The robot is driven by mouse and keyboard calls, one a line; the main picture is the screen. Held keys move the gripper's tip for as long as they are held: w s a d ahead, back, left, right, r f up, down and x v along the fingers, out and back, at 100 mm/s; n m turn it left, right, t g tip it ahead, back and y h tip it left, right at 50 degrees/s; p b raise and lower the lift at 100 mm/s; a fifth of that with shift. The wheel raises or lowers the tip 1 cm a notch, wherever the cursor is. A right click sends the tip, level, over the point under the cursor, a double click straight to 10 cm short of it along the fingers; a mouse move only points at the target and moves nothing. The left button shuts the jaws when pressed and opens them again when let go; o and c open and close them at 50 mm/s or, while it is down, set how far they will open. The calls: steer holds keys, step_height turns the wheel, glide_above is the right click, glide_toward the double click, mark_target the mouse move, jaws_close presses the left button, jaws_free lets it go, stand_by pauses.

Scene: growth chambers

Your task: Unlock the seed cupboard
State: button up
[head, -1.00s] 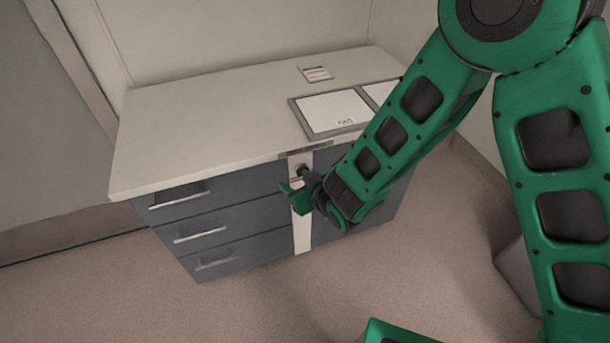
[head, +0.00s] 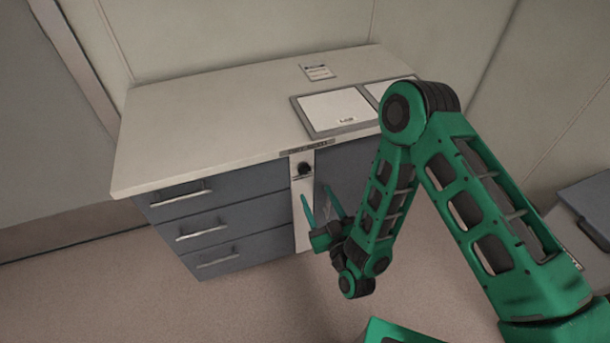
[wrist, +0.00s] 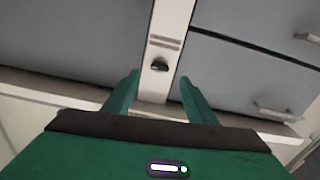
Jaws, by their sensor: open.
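A dark lock knob (head: 304,169) sits on a pale vertical strip (head: 303,205) at the front of the cupboard, below the worktop edge. The knob also shows in the wrist view (wrist: 160,65), between and beyond my fingertips. My gripper (head: 317,195) is open and empty, apart from the knob, in front of and below it in the head view. The grey-blue cupboard door (head: 345,165) right of the strip looks closed and is partly hidden by my arm. The knob's exact turn is too small to tell.
Several grey-blue drawers with bar handles (head: 200,230) are left of the strip. The pale worktop (head: 210,125) holds two framed panels (head: 335,110) and a small card (head: 318,72). A grey box-like object (head: 590,205) stands at the right. The floor in front is clear.

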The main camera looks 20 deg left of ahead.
mark_target(304, 169)
steer(key=x, duration=0.9)
steer(key=shift+w+a, duration=0.1)
steer(key=shift+a, duration=0.05)
steer(key=c, duration=1)
